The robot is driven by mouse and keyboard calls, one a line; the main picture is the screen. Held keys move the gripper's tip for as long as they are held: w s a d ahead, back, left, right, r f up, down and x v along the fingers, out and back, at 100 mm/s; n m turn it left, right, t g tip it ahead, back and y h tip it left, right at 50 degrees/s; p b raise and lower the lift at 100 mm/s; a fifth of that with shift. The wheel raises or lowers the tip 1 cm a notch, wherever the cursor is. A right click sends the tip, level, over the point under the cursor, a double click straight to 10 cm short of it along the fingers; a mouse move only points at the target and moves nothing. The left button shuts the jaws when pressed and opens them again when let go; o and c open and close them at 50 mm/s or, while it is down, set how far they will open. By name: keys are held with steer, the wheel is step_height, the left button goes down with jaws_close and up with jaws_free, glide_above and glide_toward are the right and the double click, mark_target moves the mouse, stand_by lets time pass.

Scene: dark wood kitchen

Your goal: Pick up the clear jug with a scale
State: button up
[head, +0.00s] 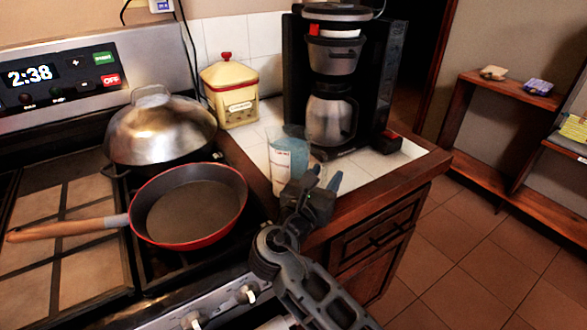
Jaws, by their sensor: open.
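The clear jug (284,160) with a scale stands upright on the white tiled counter, right of the stove. It looks bluish and see-through, with faint reddish marks on its side. My gripper (325,178) is open just in front of the jug and slightly to its right in the picture. The gripper hides the jug's lower right part. I cannot tell whether a finger touches the jug.
A red pan (190,205) and a domed metal lid (160,130) sit on the stove. A coffee maker (335,55) stands behind the jug. A yellow canister (232,95) is at the back left. The counter's right front (375,163) is mostly clear.

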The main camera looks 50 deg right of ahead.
steer(key=shift+c, duration=0.3)
jaws_close()
steer(key=shift+r, duration=0.1)
stand_by(0.9)
